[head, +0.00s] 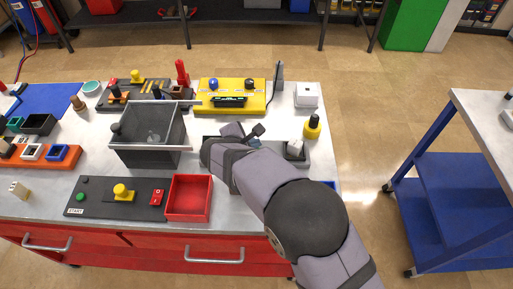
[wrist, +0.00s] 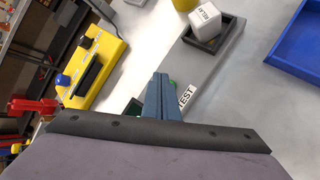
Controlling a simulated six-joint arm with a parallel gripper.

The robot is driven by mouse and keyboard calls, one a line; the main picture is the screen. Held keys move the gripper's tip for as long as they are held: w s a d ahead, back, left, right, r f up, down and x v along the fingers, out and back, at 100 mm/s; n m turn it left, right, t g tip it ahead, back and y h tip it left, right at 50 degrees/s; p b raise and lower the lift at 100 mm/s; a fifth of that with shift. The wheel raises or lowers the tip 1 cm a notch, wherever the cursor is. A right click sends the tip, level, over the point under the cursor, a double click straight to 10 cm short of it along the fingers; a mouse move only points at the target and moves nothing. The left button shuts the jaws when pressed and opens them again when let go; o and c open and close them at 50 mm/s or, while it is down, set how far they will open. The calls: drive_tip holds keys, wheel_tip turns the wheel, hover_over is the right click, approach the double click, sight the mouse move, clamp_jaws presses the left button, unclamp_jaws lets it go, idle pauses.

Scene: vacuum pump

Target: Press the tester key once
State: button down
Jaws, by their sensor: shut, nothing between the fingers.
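The tester is a grey unit, and its bare top shows in the wrist view (wrist: 195,65) with a TEST label (wrist: 187,97). A small green piece, apparently the tester key (wrist: 173,84), shows just behind my gripper's fingertips; most of it is hidden. My gripper (wrist: 160,82) is shut and empty, its blue-grey fingers pointing at the tester beside the label. I cannot tell whether they touch the key. A white cube (wrist: 204,19) with lettering sits in the tester's dark square nest. In the head view my gripper (head: 254,143) is over the tester (head: 303,159), which my arm largely covers.
A yellow unit (head: 257,88) with blue and black knobs stands behind the tester. A grey open bin (head: 150,155) and red tray (head: 189,213) lie left. A blue tray (wrist: 292,42) lies nearby.

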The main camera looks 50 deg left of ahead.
drive_tip(key=shift+r, duration=0.2)
wheel_tip(320, 180, up, 5)
drive_tip(key=p, duration=0.3)
drive_tip(key=shift+f, duration=0.15)
idle(0.9)
drive_tip(key=w+d+m, duration=0.1)
drive_tip(key=w+d, duration=0.1)
drive_tip(key=w+d+m+h, duration=0.1)
drive_tip(key=w+d, duration=0.1)
drive_tip(key=d, duration=0.1)
drive_tip(key=w+d+m, duration=0.1)
drive_tip(key=d, duration=0.1)
drive_tip(key=shift+w+d+r+g+h, duration=0.15)
drive_tip(key=shift+w+r+g+h, duration=0.15)
drive_tip(key=shift+w+h, duration=0.1)
drive_tip(key=w+d+m+g+h, duration=0.25)
drive_tip(key=d+m, duration=0.35)
drive_tip(key=d, duration=0.8)
drive_tip(key=w+d+m+g+h, duration=0.1)
drive_tip(key=w+d+m, duration=0.4)
drive_tip(key=d, duration=0.8)
drive_tip(key=s+d+m+g+y, duration=0.2)
drive_tip(key=s+d+m+g, duration=0.2)
drive_tip(key=s+d+m, duration=1.3)
drive_tip(key=d, duration=0.4)
drive_tip(key=shift+s+d+f, duration=0.15)
drive_tip(key=shift+s+f, duration=0.05)
drive_tip(key=shift+s, duration=0.05)
